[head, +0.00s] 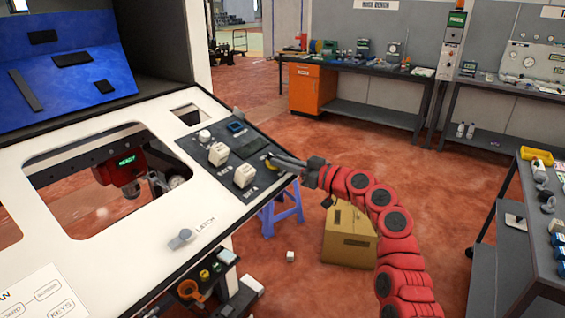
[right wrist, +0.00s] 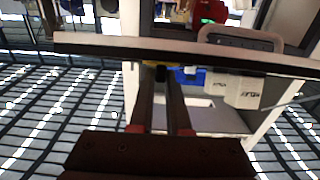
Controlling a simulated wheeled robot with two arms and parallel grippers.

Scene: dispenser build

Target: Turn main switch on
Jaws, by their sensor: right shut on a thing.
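The white dispenser front (head: 150,235) fills the left of the head view, with a dark control panel (head: 225,165) at its right end. A rotary switch with a yellow base (head: 268,160) sits at the panel's right edge, and I take it for the main switch. My right gripper (head: 277,161) reaches it from the right and is shut on its knob. In the right wrist view, the black knob (right wrist: 161,74) is between the fingertips, with a little yellow behind it. The knob's exact angle is hidden. My left gripper is not in view.
Two white blocks (head: 218,154) (head: 244,175) and a small white knob (head: 204,135) stand on the panel near the gripper. A grey latch (head: 181,238) is lower down. A cardboard box (head: 349,236) and blue stool (head: 281,212) stand on the floor. A workbench (head: 547,205) is at right.

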